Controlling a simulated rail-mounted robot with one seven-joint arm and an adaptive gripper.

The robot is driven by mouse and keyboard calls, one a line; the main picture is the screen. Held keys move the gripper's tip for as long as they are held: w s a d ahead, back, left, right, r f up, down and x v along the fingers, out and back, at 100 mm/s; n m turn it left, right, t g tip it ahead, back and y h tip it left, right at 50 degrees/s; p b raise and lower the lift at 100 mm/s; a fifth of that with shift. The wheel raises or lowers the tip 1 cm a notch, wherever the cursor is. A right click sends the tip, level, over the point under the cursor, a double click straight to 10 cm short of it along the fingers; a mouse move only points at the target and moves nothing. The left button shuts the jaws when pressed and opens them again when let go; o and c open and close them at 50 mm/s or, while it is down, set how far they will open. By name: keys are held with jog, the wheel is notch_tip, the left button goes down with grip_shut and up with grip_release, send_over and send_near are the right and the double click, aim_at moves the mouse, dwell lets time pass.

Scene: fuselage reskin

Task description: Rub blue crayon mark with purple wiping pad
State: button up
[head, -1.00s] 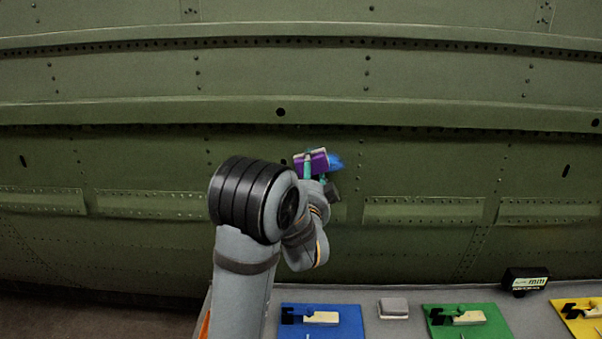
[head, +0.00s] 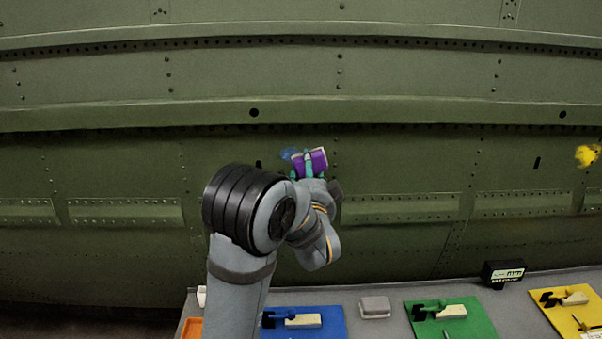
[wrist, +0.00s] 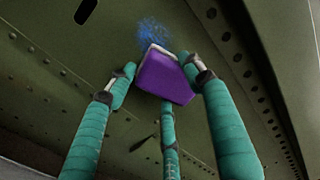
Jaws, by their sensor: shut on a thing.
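The purple wiping pad (head: 313,160) is held between the teal fingers of my gripper (head: 308,168), up against or close to the green fuselage skin. The wrist view shows the pad (wrist: 166,77) with its pale edge toward the skin and my gripper (wrist: 160,88) closed around it. Whether the pad touches the skin I cannot tell. The blue crayon mark (head: 292,153) shows just left of the pad in the head view, partly hidden. In the wrist view the blue mark (wrist: 153,32) is a speckled smear just beyond the pad's edge.
A yellow mark (head: 587,155) is on the skin at far right. Below stands a grey table (head: 380,325) with a blue board (head: 335,325), a green board (head: 480,325), a yellow board (head: 560,315), a grey block (head: 375,307) and a black box (head: 502,274). Riveted ribs cross the skin.

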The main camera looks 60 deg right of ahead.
aim_at(319, 169)
jog(key=shift+s+d+b, duration=0.25)
jog(key=shift+s+d, duration=0.2)
jog(key=shift+s, duration=0.2)
jog(key=shift+s+d+b, duration=0.2)
jog(key=shift+s+d, duration=0.25)
jog(key=shift+s, duration=0.15)
jog(key=shift+f, duration=0.1)
jog(key=shift+b, duration=0.45)
jog(key=shift+w+a+b, duration=0.9)
jog(key=shift+w+a, duration=0.15)
jog(key=shift+w, duration=0.45)
jog(key=shift+w+a+b, duration=0.9)
jog(key=shift+w+a, duration=0.1)
jog(key=shift+w, duration=0.45)
jog(key=shift+w+a+b, duration=0.9)
jog(key=shift+w+a, duration=0.15)
jog(key=shift+w, duration=0.45)
jog(key=shift+r+b, duration=0.2)
jog(key=shift+b, duration=0.1)
jog(key=shift+s+d, duration=0.1)
jog(key=shift+s, duration=0.05)
jog(key=shift+s+d+b, duration=0.4)
jog(key=shift+s+d, duration=0.6)
jog(key=shift+s, duration=0.45)
jog(key=shift+s+d+b, duration=0.45)
jog(key=shift+s+d, duration=0.55)
jog(key=shift+s, duration=0.4)
jog(key=shift+s+d+b, duration=0.4)
jog(key=shift+s+d, duration=0.6)
jog(key=shift+s, duration=0.45)
